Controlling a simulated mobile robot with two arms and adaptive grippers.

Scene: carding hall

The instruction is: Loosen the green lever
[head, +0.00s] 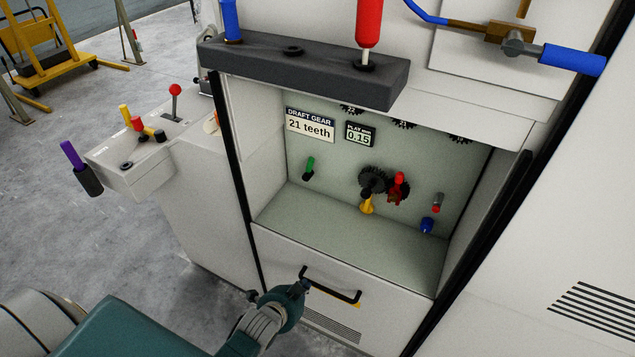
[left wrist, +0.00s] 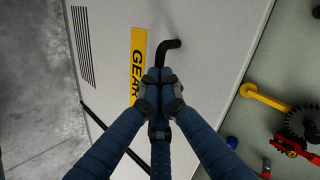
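The green lever (head: 309,167) is a short green handle on a dark base, on the back wall of the open bay, left of the gears. It leans slightly right. A small green piece at the top right edge of the left wrist view (left wrist: 315,12) seems to be the same lever. My left gripper (head: 303,287) is below the bay, well apart from the lever, at the left end of the black handle (head: 335,291) on the front panel. In the left wrist view its fingers (left wrist: 160,76) are closed together around the handle bar (left wrist: 170,45). My right gripper is not in view.
In the bay are dark gears (head: 373,180), a red lever (head: 398,187), a yellow lever (head: 367,204) and a blue knob (head: 427,225). A dark ledge (head: 300,62) overhangs the bay. A side console (head: 130,175) with several levers stands left. The bay floor (head: 340,235) is clear.

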